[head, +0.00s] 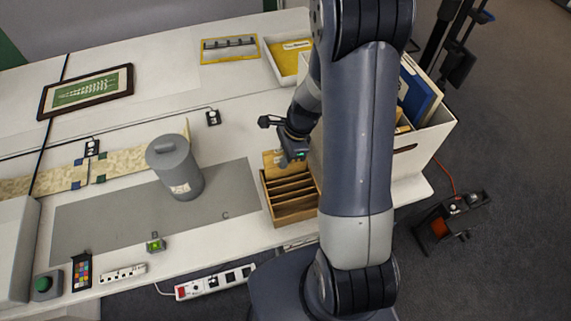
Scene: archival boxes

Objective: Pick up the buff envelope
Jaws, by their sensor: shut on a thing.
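My gripper (290,157) hangs above the back of a wooden slotted rack (294,211). It is shut on a buff envelope (271,160), a flat tan piece that shows just left of the gripper. The envelope is at the rack's back end; I cannot tell whether its lower edge is still inside a slot. The gripper and my arm hide its right side. My arm also hides the rack's right edge.
A grey lidded canister (176,168) stands on the grey mat (120,215) left of the rack. A white box (424,135) with folders is on the right. A framed green picture (86,91) lies at the back left. The mat's middle is clear.

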